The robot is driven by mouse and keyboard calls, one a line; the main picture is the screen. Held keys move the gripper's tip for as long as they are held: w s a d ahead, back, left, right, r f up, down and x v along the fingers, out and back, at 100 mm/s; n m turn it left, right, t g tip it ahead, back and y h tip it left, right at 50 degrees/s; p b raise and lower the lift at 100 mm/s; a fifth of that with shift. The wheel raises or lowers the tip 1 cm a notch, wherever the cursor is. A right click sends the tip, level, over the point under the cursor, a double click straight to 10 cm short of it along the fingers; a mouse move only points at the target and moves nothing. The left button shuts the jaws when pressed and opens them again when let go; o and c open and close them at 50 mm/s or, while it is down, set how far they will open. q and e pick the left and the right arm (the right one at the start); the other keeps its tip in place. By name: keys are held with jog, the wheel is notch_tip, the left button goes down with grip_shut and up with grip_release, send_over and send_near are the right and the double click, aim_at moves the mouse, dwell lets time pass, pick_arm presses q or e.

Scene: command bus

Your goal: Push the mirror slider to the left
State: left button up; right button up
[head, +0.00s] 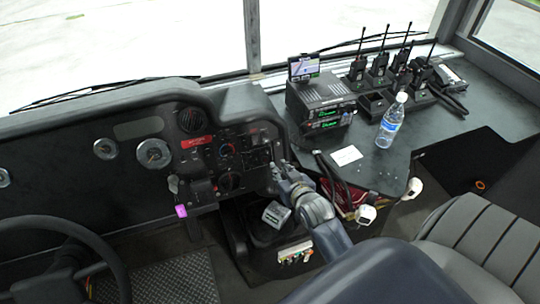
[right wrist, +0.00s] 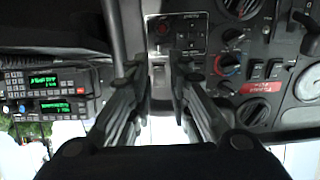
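My right gripper (head: 281,172) is in front of the right end of the dashboard, close to the switch panel. In the right wrist view, my right gripper (right wrist: 159,68) has its two fingers apart with nothing between them. Just beyond the fingertips is a small dark control panel (right wrist: 190,36) with pale lettering and small controls. The mirror slider seems to be on it, but it is too small to make out for certain. In the head view this panel area (head: 261,137) is dark and small. My left gripper is not in view.
Round knobs (right wrist: 231,64) and a red label (right wrist: 261,87) lie beside the panel. Radios (head: 322,103), a water bottle (head: 390,124) and handheld radios (head: 379,65) stand on the side counter (head: 440,125). A steering wheel (head: 88,237) is at left, a grey seat (head: 490,240) at right.

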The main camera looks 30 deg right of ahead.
aim_at(268, 153)
jog(key=x, duration=1.1)
jog(key=shift+d+r, duration=0.15)
jog(key=shift+r, duration=0.05)
grip_shut()
